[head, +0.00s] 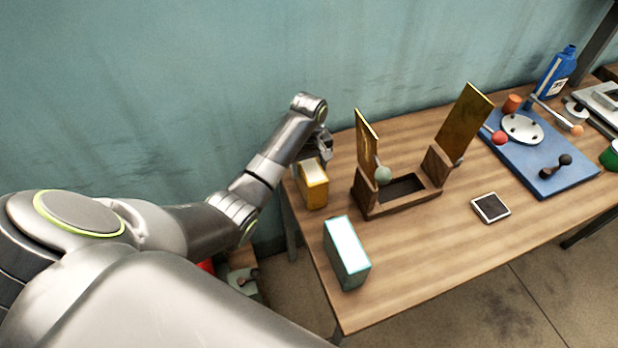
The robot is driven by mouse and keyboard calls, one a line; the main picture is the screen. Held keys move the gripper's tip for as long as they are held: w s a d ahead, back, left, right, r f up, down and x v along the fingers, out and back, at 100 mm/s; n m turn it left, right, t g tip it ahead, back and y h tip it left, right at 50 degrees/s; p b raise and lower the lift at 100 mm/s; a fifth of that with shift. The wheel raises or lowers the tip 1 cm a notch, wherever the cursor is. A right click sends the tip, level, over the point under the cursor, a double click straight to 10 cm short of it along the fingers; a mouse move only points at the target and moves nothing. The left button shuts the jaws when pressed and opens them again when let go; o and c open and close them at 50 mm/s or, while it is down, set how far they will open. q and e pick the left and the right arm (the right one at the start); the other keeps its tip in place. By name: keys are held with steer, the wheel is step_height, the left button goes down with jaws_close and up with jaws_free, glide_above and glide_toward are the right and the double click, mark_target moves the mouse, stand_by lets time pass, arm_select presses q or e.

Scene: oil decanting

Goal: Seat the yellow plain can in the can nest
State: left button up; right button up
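The yellow can (313,194), box-shaped with a pale top, stands upright at the table's far left edge. My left gripper (322,152) is just behind and above it, near its top. The fingers are small and partly hidden, so I cannot tell whether they are open or touch the can. The can nest appears to be the wooden frame (404,204) with a dark, empty recess, to the right of the can. A brass-coloured plate stands up at each end of it, and a pale green ball knob sits by the left plate. My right gripper is not in view.
A teal can (349,262) with a white top stands at the front left edge. A small dark tablet-like pad (491,208) lies right of the frame. A blue board (568,180) with knobs and a blue bottle (555,75) are farther right. The front middle of the table is clear.

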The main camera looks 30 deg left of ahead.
arm_select(q)
jaws_close()
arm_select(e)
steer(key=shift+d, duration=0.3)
arm_select(q)
steer(key=shift+w, duration=0.1)
